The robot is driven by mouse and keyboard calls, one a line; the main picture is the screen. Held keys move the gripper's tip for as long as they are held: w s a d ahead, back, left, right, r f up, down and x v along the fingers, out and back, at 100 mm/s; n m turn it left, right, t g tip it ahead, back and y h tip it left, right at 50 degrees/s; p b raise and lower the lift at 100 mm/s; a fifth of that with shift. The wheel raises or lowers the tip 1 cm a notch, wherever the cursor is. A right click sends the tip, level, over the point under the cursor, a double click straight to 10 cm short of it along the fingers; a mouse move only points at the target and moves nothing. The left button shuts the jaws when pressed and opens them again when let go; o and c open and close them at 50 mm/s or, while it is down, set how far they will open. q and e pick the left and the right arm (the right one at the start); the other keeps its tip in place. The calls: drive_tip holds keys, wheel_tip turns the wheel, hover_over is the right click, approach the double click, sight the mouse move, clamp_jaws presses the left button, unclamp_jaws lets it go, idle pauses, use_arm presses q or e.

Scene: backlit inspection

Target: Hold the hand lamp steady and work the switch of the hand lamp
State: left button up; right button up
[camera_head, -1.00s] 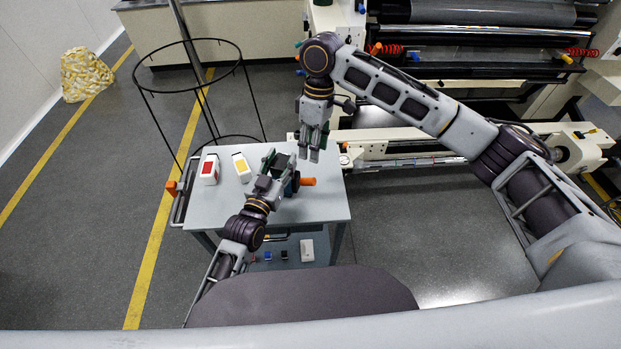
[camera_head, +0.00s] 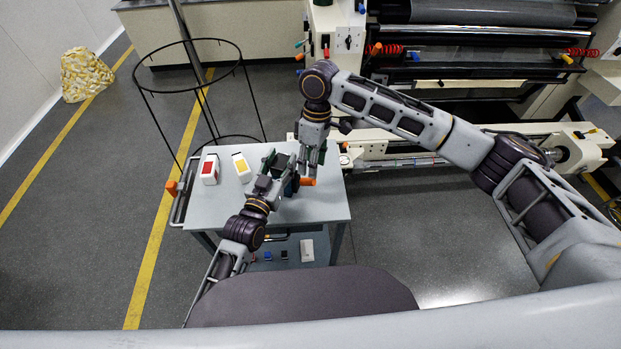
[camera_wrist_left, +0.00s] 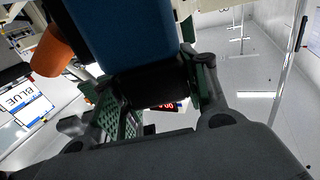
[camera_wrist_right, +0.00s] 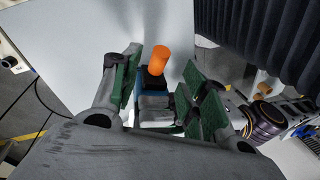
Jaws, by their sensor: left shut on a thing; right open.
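The hand lamp shows in the left wrist view as a blue body (camera_wrist_left: 125,35) with a dark section below it. My left gripper (camera_head: 279,178) is shut on it above the table; the grip also shows in the left wrist view (camera_wrist_left: 155,95). An orange knob, which looks like the lamp's switch, sticks out at the side (camera_wrist_right: 157,60). My right gripper (camera_head: 311,158) is open just above the lamp. In the right wrist view the orange knob lies between its two green-padded fingers (camera_wrist_right: 160,85), with no contact that I can make out.
The grey table (camera_head: 318,207) carries a white box with a red label (camera_head: 209,170) and one with a yellow label (camera_head: 242,168) at its left. A black wire hoop stand (camera_head: 190,66) stands behind. A large roller machine (camera_head: 470,50) is at the back right. The table's front right is clear.

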sight(306, 181)
use_arm(q)
drive_tip(key=shift+s+f, duration=0.1)
drive_tip(key=shift+f, duration=0.3)
use_arm(e)
drive_tip(key=shift+s+a+f, duration=0.1)
drive_tip(key=shift+s+f, duration=0.05)
drive_tip(key=shift+f, duration=0.95)
drive_tip(key=shift+s+a+f, duration=0.1)
drive_tip(key=shift+s+f, duration=0.1)
drive_tip(key=shift+f, duration=0.85)
drive_tip(key=shift+s+a+f, duration=0.1)
drive_tip(key=shift+s+f, duration=0.05)
drive_tip(key=shift+f, duration=0.95)
clamp_jaws()
